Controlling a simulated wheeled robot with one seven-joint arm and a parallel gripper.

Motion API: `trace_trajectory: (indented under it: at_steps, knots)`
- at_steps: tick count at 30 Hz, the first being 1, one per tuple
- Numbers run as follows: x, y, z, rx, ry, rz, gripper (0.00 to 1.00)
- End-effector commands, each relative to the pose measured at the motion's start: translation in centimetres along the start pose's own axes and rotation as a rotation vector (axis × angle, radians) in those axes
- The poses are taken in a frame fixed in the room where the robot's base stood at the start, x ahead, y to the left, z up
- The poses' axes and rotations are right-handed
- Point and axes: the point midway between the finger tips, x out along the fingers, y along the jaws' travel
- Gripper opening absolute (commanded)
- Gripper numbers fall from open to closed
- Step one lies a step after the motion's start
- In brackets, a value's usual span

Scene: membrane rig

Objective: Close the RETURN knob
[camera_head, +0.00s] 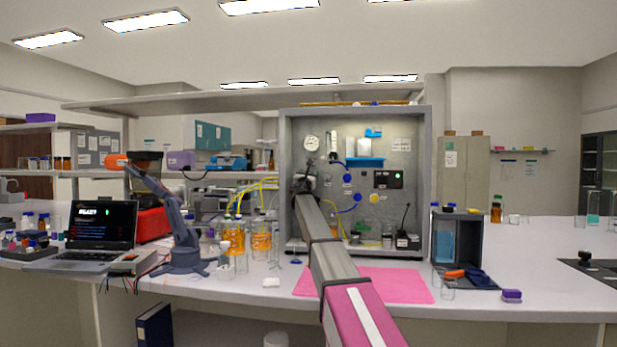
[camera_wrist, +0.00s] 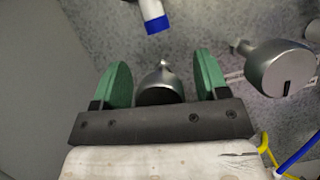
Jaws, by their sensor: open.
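My gripper (camera_head: 303,183) is up against the left part of the grey rig panel (camera_head: 385,211) in the head view, with my arm hiding part of the panel. In the wrist view my gripper (camera_wrist: 163,70) is open, with a green pad on each side. A rounded silver part (camera_wrist: 160,82) like a knob shows between the pads, with its lower part hidden behind the gripper's dark bar. A gap shows on both sides of it. A second silver knob (camera_wrist: 277,66) with a dark slot is to the right, outside the pads. No RETURN label is readable, so I cannot tell which knob is RETURN.
A white tube with a blue end (camera_wrist: 153,17) is just above the gripper. Blue and yellow tubing (camera_wrist: 297,150) runs at the lower right. A pink mat (camera_head: 398,285) lies before the rig. A laptop (camera_head: 98,226) and an orange-tipped small arm (camera_head: 180,215) stand left.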

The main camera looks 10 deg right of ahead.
Motion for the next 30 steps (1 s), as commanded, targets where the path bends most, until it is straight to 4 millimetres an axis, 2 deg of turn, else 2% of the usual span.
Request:
trace_trajectory:
  at_steps: [6,8,9,11,22,30]
  knots:
    - [0.00,-0.01,0.00,0.000,0.000,0.000,0.68]
    - [-0.01,0.00,-0.01,0.000,0.000,0.000,0.48]
    - [-0.02,0.00,0.00,0.000,0.000,0.000,0.35]
    - [-0.02,0.00,-0.01,0.000,0.000,0.000,0.18]
    - [-0.02,-0.02,-0.02,0.036,0.000,-0.016,0.18]
    - [-0.03,-0.09,-0.03,0.186,0.000,-0.077,0.18]
